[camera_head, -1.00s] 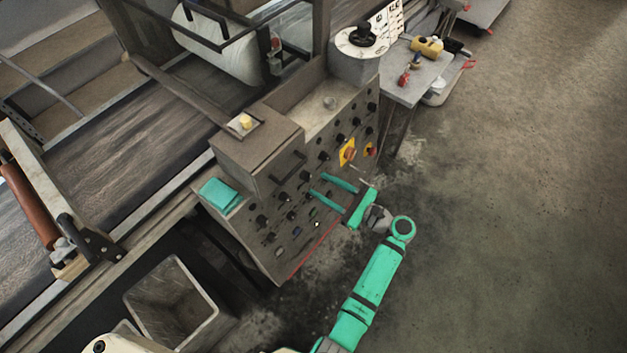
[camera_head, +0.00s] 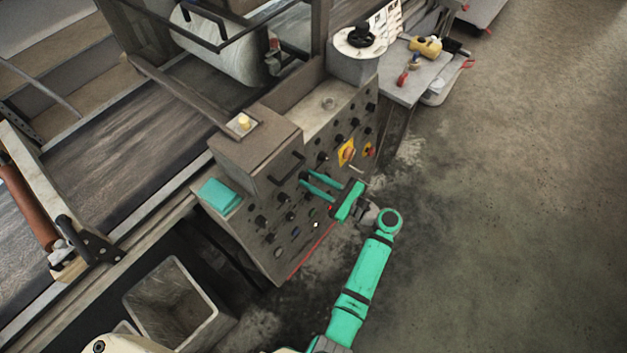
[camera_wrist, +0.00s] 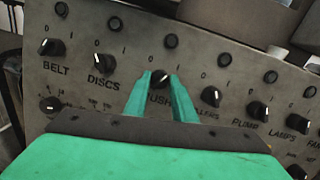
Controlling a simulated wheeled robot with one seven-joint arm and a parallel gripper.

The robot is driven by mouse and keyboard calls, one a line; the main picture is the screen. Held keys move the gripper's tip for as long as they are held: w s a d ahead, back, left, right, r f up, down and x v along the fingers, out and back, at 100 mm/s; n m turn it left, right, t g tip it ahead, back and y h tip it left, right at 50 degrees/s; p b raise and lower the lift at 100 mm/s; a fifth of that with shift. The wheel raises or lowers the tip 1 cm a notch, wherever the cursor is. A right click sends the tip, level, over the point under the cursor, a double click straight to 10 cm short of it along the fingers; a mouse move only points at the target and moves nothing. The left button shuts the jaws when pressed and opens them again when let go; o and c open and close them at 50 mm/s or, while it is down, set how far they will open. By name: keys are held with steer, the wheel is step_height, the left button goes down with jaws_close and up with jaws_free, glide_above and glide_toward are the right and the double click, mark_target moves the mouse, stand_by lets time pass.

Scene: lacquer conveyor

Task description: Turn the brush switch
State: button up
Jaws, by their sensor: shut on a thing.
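The brush switch (camera_wrist: 160,76) is a black rotary knob with a white pointer line on the grey control panel (camera_wrist: 215,65). The label below it is partly covered, with "USH" showing between my fingers. My gripper (camera_wrist: 161,82) has its two teal fingers on either side of the knob, shut on it. In the head view my gripper (camera_head: 306,179) reaches the panel's front face from the right, and the knob itself cannot be made out there. The knob's exact angle is hard to read.
Similar knobs stand close on both sides: discs (camera_wrist: 107,62) on the left, and one labelled "...LERS" (camera_wrist: 211,96) on the right. A yellow-backed red button (camera_head: 347,152) is further right on the panel. Open floor (camera_head: 510,200) lies to the right.

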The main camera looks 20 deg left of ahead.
steer(key=n+g, duration=0.1)
steer(key=n, duration=0.5)
steer(key=n+g+h, duration=0.1)
steer(key=n, duration=0.5)
steer(key=shift+r+n, duration=0.1)
steer(key=shift+n, duration=0.3)
steer(key=shift+h, duration=0.3)
steer(key=shift+w, duration=0.1)
steer(key=o, duration=1.1)
steer(key=shift+c, duration=0.2)
